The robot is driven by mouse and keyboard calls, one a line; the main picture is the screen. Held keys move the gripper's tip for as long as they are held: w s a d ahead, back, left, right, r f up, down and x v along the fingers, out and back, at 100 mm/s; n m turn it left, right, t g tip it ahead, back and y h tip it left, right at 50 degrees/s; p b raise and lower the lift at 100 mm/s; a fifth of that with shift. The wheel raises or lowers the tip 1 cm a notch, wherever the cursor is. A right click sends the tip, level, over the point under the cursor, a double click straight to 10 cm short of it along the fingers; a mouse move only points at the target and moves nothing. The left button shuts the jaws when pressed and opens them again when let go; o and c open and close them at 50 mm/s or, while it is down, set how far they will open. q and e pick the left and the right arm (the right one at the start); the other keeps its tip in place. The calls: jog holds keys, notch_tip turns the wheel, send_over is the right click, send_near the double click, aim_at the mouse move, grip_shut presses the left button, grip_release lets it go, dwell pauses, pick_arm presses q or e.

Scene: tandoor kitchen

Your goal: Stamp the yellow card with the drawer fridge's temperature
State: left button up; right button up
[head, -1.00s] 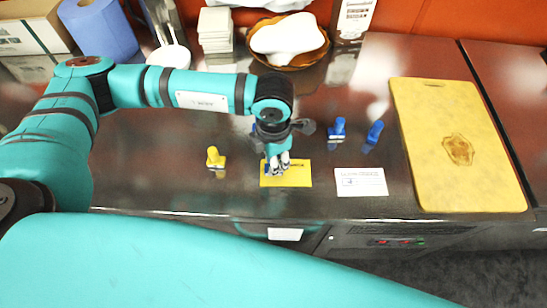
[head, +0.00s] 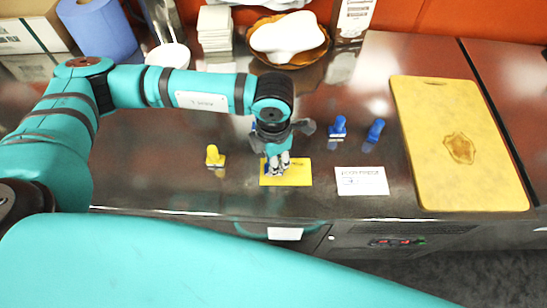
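The yellow card (head: 298,176) lies flat on the dark counter near its front edge. My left gripper (head: 278,170) points down over the card's left part and hides some of it. Its fingers are close together; whether they grip anything is too small to tell. Two blue stamps (head: 338,128) (head: 375,131) stand to the right, a yellow stamp (head: 214,157) to the left. A bit of blue (head: 254,127) shows behind the gripper, mostly hidden. The drawer fridge's panel (head: 395,243) below the counter has small lit displays, unreadable here. My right gripper is not in view.
A white card with writing (head: 361,181) lies right of the yellow card. A yellow cutting board (head: 455,145) lies further right. A bowl (head: 289,42), stacked white pieces (head: 215,27) and a blue roll (head: 98,29) stand at the back. The counter's front left is clear.

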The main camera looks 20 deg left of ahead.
pick_arm(q)
jog(key=shift+f, duration=0.1)
dwell(0.5)
jog(key=shift+s+b, duration=0.1)
jog(key=shift+b, duration=0.3)
dwell(0.3)
dwell(0.5)
jog(key=shift+r+p, duration=0.5)
jog(key=shift+r, duration=0.4)
jog(key=shift+r+p, duration=1.05)
jog(key=shift+r, duration=1.6)
